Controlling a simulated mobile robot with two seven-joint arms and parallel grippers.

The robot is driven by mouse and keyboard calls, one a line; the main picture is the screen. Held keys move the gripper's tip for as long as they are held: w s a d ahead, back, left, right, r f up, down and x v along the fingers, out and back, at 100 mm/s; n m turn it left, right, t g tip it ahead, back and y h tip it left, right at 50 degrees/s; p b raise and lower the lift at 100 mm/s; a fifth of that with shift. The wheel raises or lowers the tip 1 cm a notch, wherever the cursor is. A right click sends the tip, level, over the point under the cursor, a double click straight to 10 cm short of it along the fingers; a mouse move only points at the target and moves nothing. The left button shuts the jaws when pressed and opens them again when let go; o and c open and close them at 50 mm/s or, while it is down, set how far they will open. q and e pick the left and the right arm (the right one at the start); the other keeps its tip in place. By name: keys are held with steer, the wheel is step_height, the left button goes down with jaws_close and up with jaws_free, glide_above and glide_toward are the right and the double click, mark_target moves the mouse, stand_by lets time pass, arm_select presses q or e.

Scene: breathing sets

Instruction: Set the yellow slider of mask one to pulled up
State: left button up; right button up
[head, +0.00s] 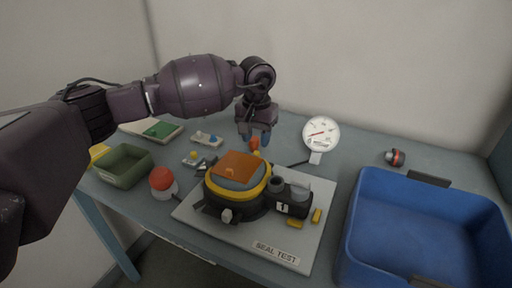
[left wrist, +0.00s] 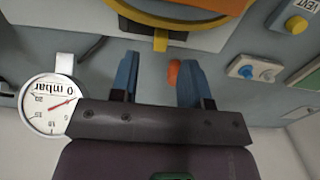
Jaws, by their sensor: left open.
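Mask one is the round black mask (head: 237,207) with a yellow rim and orange-brown top, lying on the seal test board (head: 190,207); a block beside it is marked "1". A narrow yellow tab (head: 257,156), which looks like the slider, stands out from its far rim. The tab (left wrist: 160,40) also shows in the left wrist view. My left gripper (head: 254,139) is open just beyond the mask, pointing down. In the wrist view its blue fingers (left wrist: 159,75) are apart, with the tab ahead of the gap and not gripped. A small orange piece (left wrist: 174,73) appears between the fingers.
A pressure gauge (head: 321,133) stands behind the board. A blue crate (head: 352,215) is at the right, a green tray (head: 124,180) at the left. A red-topped knob (head: 162,179) is left of the mask. Yellow pieces (head: 295,224) lie on the board's right.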

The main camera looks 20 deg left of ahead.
mark_target(257, 153)
arm_select(q)
step_height(257, 153, up, 5)
steer(key=shift+f, duration=0.2)
steer(key=shift+r, duration=0.75)
